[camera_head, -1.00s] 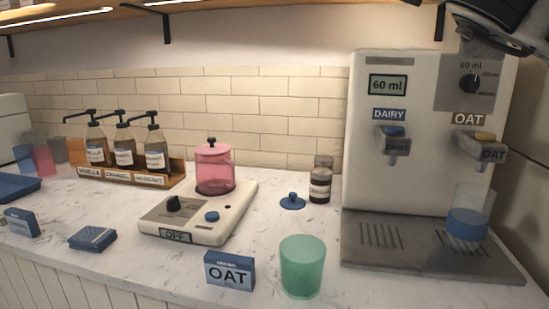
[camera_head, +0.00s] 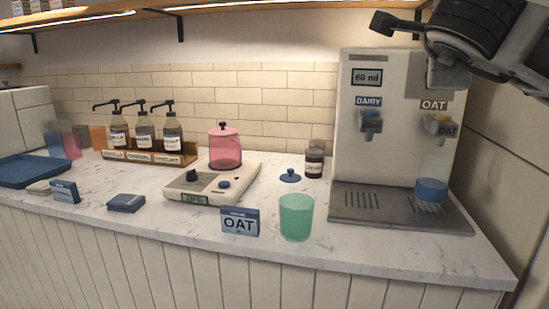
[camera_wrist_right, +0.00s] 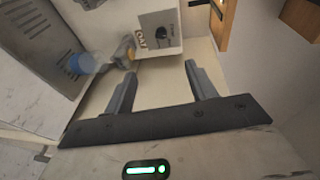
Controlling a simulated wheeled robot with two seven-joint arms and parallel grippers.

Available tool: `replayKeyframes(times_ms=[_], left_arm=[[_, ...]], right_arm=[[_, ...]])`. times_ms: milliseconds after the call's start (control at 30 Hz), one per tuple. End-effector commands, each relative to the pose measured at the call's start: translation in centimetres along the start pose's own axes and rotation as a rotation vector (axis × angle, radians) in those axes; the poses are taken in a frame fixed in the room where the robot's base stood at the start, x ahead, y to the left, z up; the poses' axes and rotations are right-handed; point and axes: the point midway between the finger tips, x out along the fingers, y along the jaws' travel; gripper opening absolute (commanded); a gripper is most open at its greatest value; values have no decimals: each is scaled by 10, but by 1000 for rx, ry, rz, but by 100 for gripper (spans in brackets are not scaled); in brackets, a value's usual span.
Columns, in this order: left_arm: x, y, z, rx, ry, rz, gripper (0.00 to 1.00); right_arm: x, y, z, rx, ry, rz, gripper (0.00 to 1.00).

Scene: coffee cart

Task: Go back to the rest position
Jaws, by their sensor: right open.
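My right gripper (camera_wrist_right: 160,75) is open and empty in the right wrist view, its two fingers apart with nothing between them. My right arm crosses the upper right corner of the head view, in front of the top of the milk dispenser (camera_head: 385,150) and hiding part of it. The dispenser's drip tray (camera_wrist_right: 35,60) shows at the left of the wrist view. A clear cup with a blue lower part (camera_head: 432,188) stands on the tray under the OAT spout; it also shows in the wrist view (camera_wrist_right: 82,63). My left gripper is not in view.
A green cup (camera_head: 296,217) and an OAT card (camera_head: 239,222) stand near the counter's front edge. Behind them are a white appliance with a pink jar (camera_head: 225,150), a blue lid (camera_head: 290,176), a dark jar (camera_head: 314,163) and a pump-bottle rack (camera_head: 150,157). A shelf runs overhead.

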Motion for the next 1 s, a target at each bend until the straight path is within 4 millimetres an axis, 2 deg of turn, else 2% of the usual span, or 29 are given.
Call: replayKeyframes(times_ms=[167, 267, 367, 467, 500, 567, 600, 667, 700, 800, 867, 933, 1000], left_arm=[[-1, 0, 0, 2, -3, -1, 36], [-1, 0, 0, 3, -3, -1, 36], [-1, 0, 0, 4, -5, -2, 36], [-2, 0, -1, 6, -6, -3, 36], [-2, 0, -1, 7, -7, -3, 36], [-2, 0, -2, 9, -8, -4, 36], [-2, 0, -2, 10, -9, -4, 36], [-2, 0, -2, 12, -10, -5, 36], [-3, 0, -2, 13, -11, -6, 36], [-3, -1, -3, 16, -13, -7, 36], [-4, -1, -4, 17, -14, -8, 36], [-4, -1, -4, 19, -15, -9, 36], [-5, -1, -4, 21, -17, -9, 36]], right_arm=[[4, 43, 40, -10, -155, 122, 56], [2, 76, 67, -6, -263, 214, 56], [-6, 118, 100, 11, -401, 343, 56], [-30, 173, 141, 64, -587, 533, 56], [-45, 195, 157, 100, -669, 621, 56], [-72, 226, 178, 172, -788, 766, 56], [-94, 244, 192, 232, -869, 872, 56], [-130, 267, 209, 355, -988, 1051, 56], [-155, 277, 218, 459, -1061, 1180, 56], [-208, 283, 229, 772, -1193, 1492, 56], [-229, 278, 229, 996, -1231, 1670, 56], [-239, 268, 225, 1291, -1227, 1861, 56], [-235, 260, 217, 1618, -1168, 2027, 56]])
